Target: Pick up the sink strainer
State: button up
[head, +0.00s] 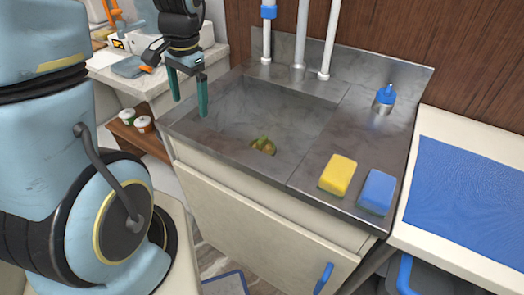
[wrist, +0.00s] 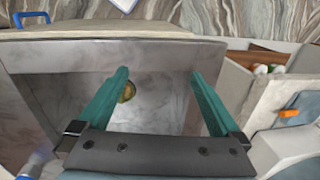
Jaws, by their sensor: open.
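A small brass-and-green round thing, seemingly the sink strainer (head: 263,146), lies low in the grey stone-look sink basin (head: 240,115), near its front side. In the wrist view the strainer (wrist: 128,92) shows as a brass-coloured round shape, partly hidden behind the left finger. My gripper (head: 189,106) points down with its two green fingers apart and nothing between them. It is over the left part of the sink, to the left of the strainer and apart from it. The fingers also show in the wrist view (wrist: 160,74).
A yellow sponge (head: 338,174) and a blue sponge (head: 377,191) lie on the counter right of the basin. A blue-topped bottle (head: 383,98) stands behind them. White pipes (head: 300,35) rise at the back. A blue mat (head: 470,195) covers the right-hand counter.

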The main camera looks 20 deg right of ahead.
jog(key=w+d+f+m+y+b, duration=0.1)
jog(key=d+f+m+y+b, duration=0.1)
jog(key=d+f+m+b, duration=0.55)
jog(key=m+t+b, duration=0.2)
jog(key=m+t, duration=0.2)
jog(key=m, duration=0.6)
send_near(262, 139)
jog(key=shift+y, duration=0.4)
jog(key=x, duration=0.3)
jog(key=p+x, duration=0.1)
jog(key=x, duration=0.6)
jog(key=shift+d+f+p, duration=0.2)
jog(key=shift+d+p, duration=0.1)
jog(key=shift+p, duration=0.1)
jog(key=c, duration=1.4)
jog(key=shift+c, duration=0.2)
